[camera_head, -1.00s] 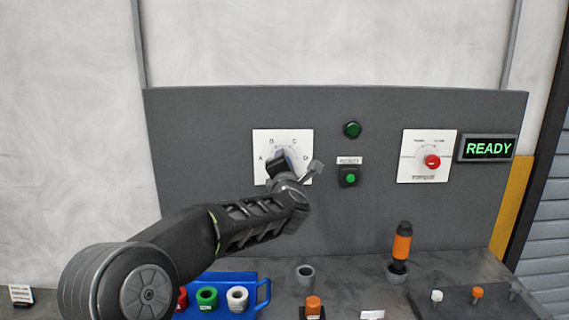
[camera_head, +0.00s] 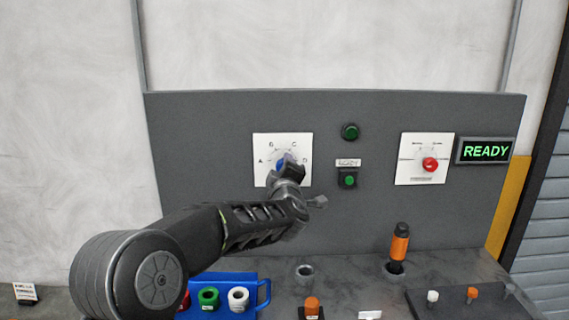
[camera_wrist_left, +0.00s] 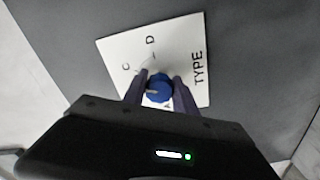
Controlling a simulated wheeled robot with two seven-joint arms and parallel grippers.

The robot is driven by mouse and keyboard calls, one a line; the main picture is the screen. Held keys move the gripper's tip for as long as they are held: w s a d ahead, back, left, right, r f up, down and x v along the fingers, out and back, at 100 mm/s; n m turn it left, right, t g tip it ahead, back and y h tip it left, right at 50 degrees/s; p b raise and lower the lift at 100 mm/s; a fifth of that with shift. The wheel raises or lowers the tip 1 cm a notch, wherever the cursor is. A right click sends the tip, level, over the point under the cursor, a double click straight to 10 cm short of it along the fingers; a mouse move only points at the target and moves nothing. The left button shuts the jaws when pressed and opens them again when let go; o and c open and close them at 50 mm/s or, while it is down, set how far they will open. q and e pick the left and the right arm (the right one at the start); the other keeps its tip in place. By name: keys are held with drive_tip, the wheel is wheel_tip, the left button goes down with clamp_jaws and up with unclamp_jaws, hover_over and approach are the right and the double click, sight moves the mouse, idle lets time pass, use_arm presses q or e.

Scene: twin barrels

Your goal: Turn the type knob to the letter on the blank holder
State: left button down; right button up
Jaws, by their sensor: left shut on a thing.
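The blue type knob (camera_head: 281,166) sits on a white plate (camera_head: 262,143) lettered A to D on the grey panel. My left gripper (camera_head: 288,162) is at the knob and partly covers it in the head view. In the left wrist view the fingers (camera_wrist_left: 161,84) are shut on the sides of the blue knob (camera_wrist_left: 158,88), beside the letters C and D and the word TYPE. I cannot tell clearly which letter the knob points to. An orange blank (camera_head: 312,303) stands in a small dark holder at the bottom edge; its letter is unreadable. My right gripper is not in view.
A green lamp (camera_head: 350,132) and green button (camera_head: 348,180) are right of the knob. A red knob (camera_head: 430,164) and READY display (camera_head: 486,150) are farther right. A blue tray (camera_head: 264,290) with coloured rings and an orange-handled tool (camera_head: 400,245) stand on the bench.

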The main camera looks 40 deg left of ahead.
use_arm(q)
drive_tip(key=m+p, duration=0.3)
drive_tip(key=m, duration=0.3)
drive_tip(key=shift+m, duration=0.3)
drive_tip(key=m+p, duration=0.2)
drive_tip(key=m, duration=0.2)
drive_tip(key=shift+f, duration=0.1)
drive_tip(key=shift+s+a+m+p, duration=0.1)
drive_tip(key=shift+m+p, duration=0.5)
drive_tip(key=shift+m, duration=0.5)
drive_tip(key=shift+f, duration=0.1)
drive_tip(key=c, duration=1)
unclamp_jaws()
